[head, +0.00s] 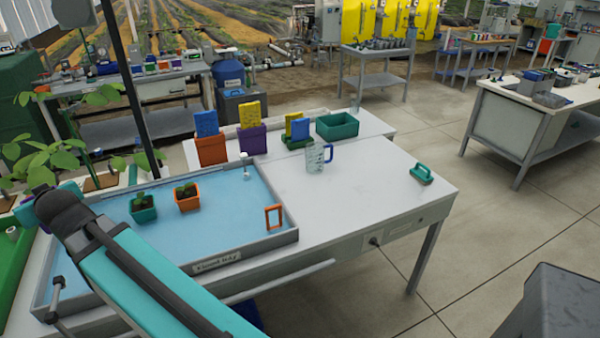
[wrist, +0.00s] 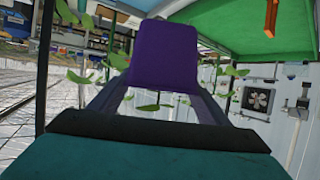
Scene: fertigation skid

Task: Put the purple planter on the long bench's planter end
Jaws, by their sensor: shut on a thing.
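In the wrist view a purple planter (wrist: 165,55) is held between the fingers of my gripper (wrist: 158,92). Green leaves show beside and below it; I cannot tell which belong to it. The head view shows my arm reaching to the left, but neither my gripper nor the held planter can be made out there. The white bench (head: 385,200) carries a blue-floored tray (head: 225,225) on its left part. A teal planter (head: 143,215) and an orange planter (head: 188,204), both with seedlings, stand in the tray.
An orange frame (head: 273,217) stands in the tray's right corner. A clear mug (head: 317,158) and a teal-handled tool (head: 421,174) are on the bench top. Behind are orange (head: 211,150) and purple (head: 252,139) holders and a green bin (head: 337,127). The bench's right front is clear.

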